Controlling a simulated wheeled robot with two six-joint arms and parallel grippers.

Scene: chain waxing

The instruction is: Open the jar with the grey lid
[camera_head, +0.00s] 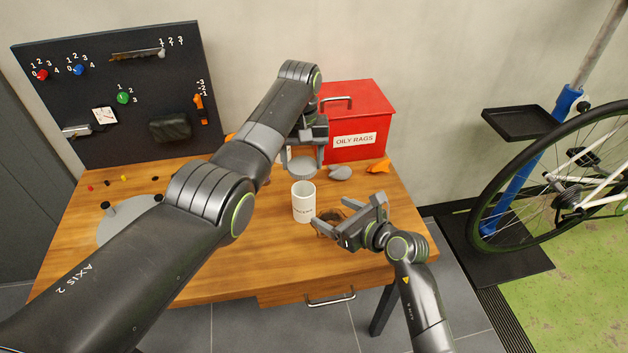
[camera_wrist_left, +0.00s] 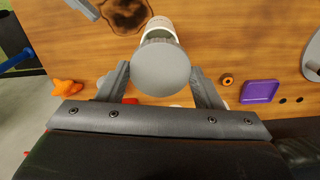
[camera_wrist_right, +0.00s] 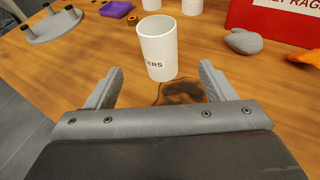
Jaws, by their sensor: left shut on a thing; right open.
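A white jar (camera_head: 304,204) with dark lettering stands upright on the workbench with its top uncovered; it also shows in the right wrist view (camera_wrist_right: 158,50). My left gripper (camera_head: 303,160) is shut on a round grey lid (camera_wrist_left: 161,68), gripping it by its edge. The lid is in the air, apart from the jar, a little behind its mouth in the head view. In the left wrist view the jar's rim shows partly behind the lid. My right gripper (camera_head: 330,213) is open and empty, low at the jar's right front, its fingers apart and not touching the jar.
A red OILY RAGS box (camera_head: 360,110) stands at the back right. A grey lump (camera_head: 340,173) and orange pieces (camera_head: 378,166) lie before it. A dark stain (camera_wrist_right: 182,91) marks the wood by the jar. A purple tray (camera_wrist_left: 260,91) and grey pegged disc (camera_head: 125,215) lie further left.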

